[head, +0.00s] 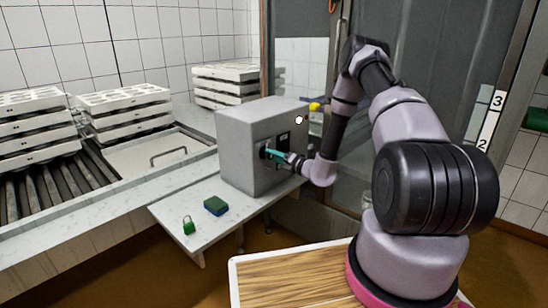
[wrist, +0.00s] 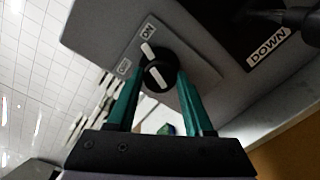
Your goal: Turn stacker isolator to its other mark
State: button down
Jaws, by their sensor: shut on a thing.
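The stacker isolator is a round black knob with a white bar (wrist: 152,68) on a grey plate in the wrist view. The white bar points up toward the ON mark (wrist: 148,29); the OFF mark (wrist: 123,68) is to its left. My gripper (wrist: 158,88), with teal fingers, is shut on the knob, one finger on each side. In the head view my gripper (head: 275,153) is at the front face of the grey control box (head: 245,133), and the knob is mostly hidden there.
A DOWN label (wrist: 268,48) is right of the knob. White mould stacks (head: 125,98) stand at the left. A wooden board (head: 290,277) is in front.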

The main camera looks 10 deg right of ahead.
jog(key=m, duration=0.4)
jog(key=shift+f+m, duration=0.1)
jog(key=shift+m, duration=0.2)
dwell(0.3)
jog(key=shift+c, duration=1.4)
grip_release()
jog(key=shift+s+d, duration=0.1)
jog(key=shift+d, duration=0.05)
jog(key=v, duration=1)
jog(key=shift+s+d, duration=0.2)
jog(key=shift+d, duration=0.05)
